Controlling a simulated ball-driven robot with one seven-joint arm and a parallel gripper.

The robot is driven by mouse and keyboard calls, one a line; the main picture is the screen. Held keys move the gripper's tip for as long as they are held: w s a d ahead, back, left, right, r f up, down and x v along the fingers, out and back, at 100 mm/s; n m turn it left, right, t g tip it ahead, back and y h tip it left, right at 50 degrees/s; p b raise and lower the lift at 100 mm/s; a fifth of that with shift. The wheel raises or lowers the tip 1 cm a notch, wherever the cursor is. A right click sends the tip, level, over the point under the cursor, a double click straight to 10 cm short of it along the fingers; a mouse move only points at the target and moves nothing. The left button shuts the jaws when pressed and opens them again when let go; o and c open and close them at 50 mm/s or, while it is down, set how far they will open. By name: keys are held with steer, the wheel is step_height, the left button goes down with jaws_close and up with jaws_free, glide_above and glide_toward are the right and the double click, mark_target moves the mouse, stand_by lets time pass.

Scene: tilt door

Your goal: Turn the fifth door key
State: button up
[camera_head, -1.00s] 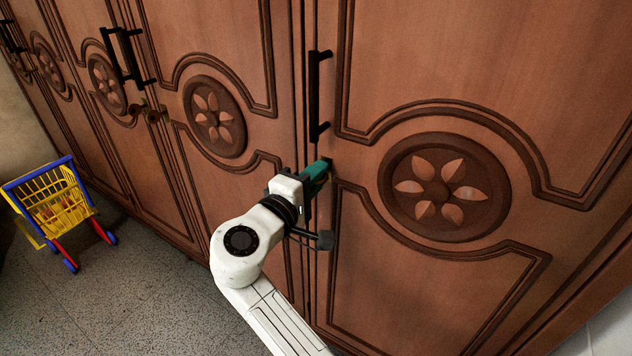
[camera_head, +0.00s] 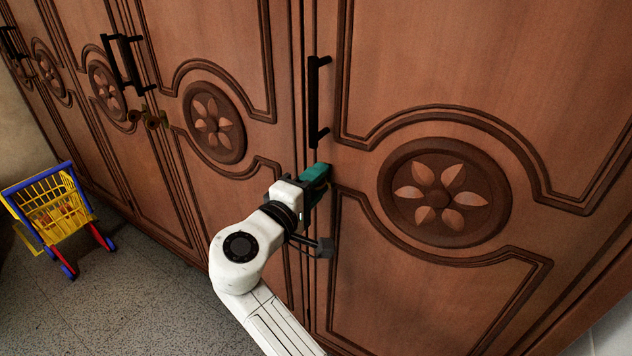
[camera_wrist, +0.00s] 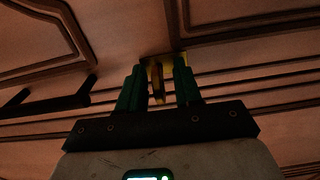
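The fifth door (camera_head: 440,300) is the brown carved wooden panel at the right in the head view, and it looks closed. My gripper (camera_head: 318,176), with green fingers, is at its left edge, just below a black handle (camera_head: 318,100). In the wrist view a brass key (camera_wrist: 158,82) stands out from a yellow plate (camera_wrist: 150,66) on the door. My gripper (camera_wrist: 160,84) is open there, one finger on each side of the key, with gaps visible. The key is hidden behind the gripper in the head view.
A yellow and blue toy cart (camera_head: 50,208) stands on the grey floor (camera_head: 120,300) at the left. The floor between it and my arm is clear.

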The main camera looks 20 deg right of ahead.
steer(key=shift+a, duration=0.1)
steer(key=v, duration=1)
steer(key=shift+s+a+p, duration=0.25)
steer(key=shift+p, duration=0.15)
steer(key=s+d+f+m+g+y, duration=0.2)
steer(key=s+d+f+g+y, duration=0.3)
steer(key=d+f, duration=0.75)
steer(key=s+d+f+m+g+y, duration=0.2)
steer(key=s+d+f, duration=0.1)
steer(key=s+f, duration=0.45)
steer(key=s+d+f+m+g+y, duration=0.1)
steer(key=s+d+f+y, duration=0.15)
steer(key=s+f, duration=0.5)
steer(key=s+a+f+m+g+y+p, duration=0.1)
steer(key=s+y, duration=0.1)
steer(key=s, duration=0.4)
steer(key=s+a+m+g+y, duration=0.1)
steer(key=s+m+y, duration=0.15)
steer(key=s, duration=0.45)
step_height(320, 180, up, 14)
steer(key=n+p, duration=0.1)
steer(key=p, duration=1.3)
steer(key=shift+w, duration=0.35)
